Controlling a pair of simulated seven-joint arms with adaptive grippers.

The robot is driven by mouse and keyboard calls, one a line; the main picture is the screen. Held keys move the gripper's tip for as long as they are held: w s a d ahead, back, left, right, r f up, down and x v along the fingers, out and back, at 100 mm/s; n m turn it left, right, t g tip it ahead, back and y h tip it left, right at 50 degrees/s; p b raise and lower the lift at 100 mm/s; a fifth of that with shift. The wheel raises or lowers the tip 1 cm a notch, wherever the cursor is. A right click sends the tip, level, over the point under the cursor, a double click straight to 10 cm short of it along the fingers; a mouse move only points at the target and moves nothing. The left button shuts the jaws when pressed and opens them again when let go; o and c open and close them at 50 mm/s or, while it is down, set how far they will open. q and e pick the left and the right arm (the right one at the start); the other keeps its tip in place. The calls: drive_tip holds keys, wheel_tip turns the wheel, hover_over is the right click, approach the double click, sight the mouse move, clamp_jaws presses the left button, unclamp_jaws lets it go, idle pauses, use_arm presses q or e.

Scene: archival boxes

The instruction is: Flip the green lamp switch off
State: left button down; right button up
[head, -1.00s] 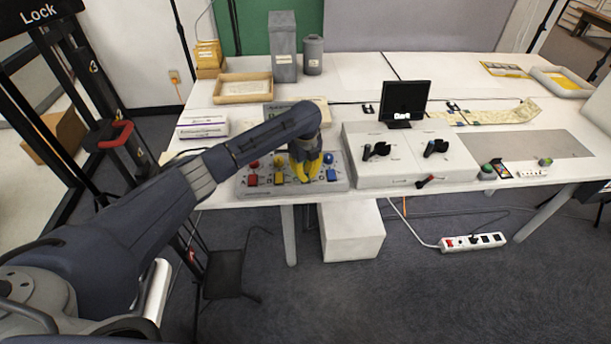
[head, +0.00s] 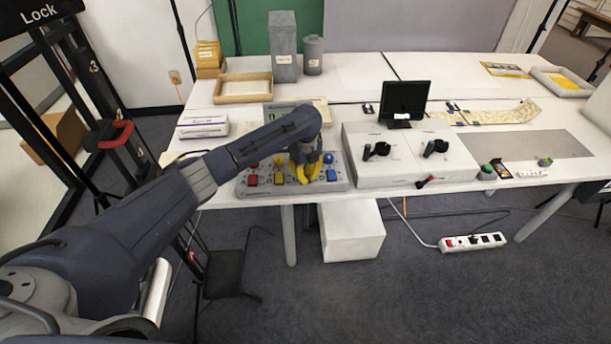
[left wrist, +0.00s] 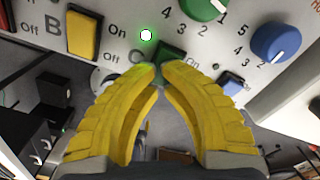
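The control panel (head: 262,187) with coloured knobs and switches lies at the table's front edge, left of centre. In the left wrist view, the green switch (left wrist: 173,51) sits by the label C, partly hidden behind my fingertips. A small round green lamp (left wrist: 146,35) glows just left of and above it. My left gripper (head: 303,180) points down over the panel. In the left wrist view its yellow fingertips (left wrist: 161,67) come together at the green switch's near edge; contact is hard to tell. No object shows held between them. My right gripper is not in view.
A yellow switch (left wrist: 84,33) and a blue switch (left wrist: 231,84) flank the green one. A green knob (left wrist: 204,6) and blue knob (left wrist: 270,43) stand nearby. A white box with black handles (head: 408,163) adjoins the panel on the right. A monitor (head: 405,99) stands behind it.

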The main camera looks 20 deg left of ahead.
use_arm(q)
drive_tip(key=shift+r, duration=3.45)
